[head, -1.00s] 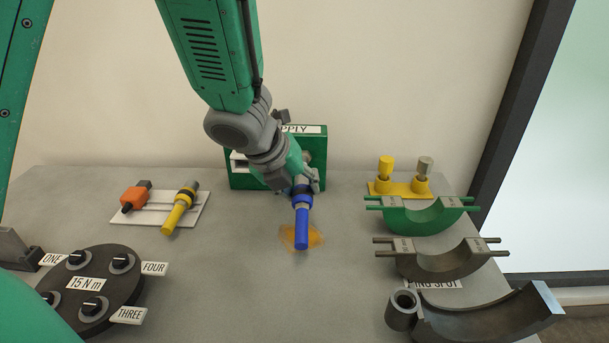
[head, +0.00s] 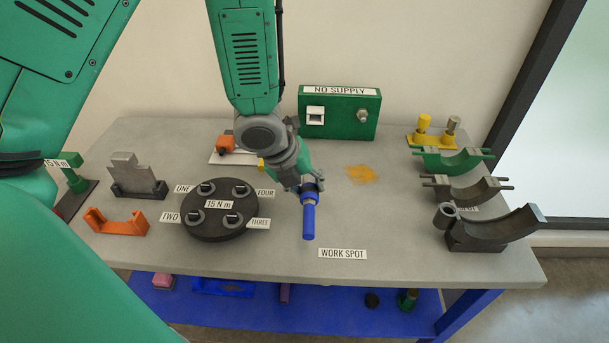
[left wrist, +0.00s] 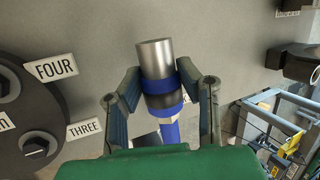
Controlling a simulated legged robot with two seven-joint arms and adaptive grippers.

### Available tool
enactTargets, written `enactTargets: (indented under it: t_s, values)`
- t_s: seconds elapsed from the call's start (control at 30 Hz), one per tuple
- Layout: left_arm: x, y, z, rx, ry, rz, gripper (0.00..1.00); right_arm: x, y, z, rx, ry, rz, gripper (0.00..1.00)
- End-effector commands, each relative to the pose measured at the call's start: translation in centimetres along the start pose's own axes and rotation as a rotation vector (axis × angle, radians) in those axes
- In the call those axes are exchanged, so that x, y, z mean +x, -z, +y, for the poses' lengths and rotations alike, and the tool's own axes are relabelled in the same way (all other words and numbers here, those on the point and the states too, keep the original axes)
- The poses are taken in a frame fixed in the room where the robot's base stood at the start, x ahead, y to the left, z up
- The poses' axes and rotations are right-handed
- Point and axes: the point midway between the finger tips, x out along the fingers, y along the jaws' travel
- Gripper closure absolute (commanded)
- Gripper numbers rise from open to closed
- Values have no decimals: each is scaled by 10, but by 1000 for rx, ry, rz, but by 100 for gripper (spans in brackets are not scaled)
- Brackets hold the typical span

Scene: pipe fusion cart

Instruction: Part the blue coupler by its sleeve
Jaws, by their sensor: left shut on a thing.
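My left gripper (head: 311,186) is shut on the blue coupler (head: 308,222) and holds it over the bench, just right of the round dark plate. The coupler's blue handle end points down and toward the front in the head view. In the left wrist view, the gripper fingers (left wrist: 160,88) stand on both sides of the coupler. Its bare metal end (left wrist: 155,58), blue bands and a dark band between them show there, with the blue body partly hidden below. I cannot tell whether the sleeve is shifted. My right gripper is not in view.
A green box (head: 340,112) labelled NO SUPPLY stands at the back with a metal fitting on its front. The round plate (head: 218,228) bears several dark knobs. Curved clamp shells (head: 495,228) stand at right. The bench near the WORK SPOT label (head: 343,253) is clear.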

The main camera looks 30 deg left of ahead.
Motion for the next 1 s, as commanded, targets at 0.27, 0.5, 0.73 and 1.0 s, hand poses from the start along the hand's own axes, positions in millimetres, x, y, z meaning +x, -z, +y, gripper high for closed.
enactTargets:
  t_s: [0.27,0.5,0.73,1.0]
  values:
    - [-1,-1,4,0,7,0,100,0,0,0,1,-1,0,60]
    - [8,-1,11,-1,9,2,100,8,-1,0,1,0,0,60]
    - [26,4,15,1,8,0,100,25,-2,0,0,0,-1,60]
    - [44,10,22,2,6,-1,100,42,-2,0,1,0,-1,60]
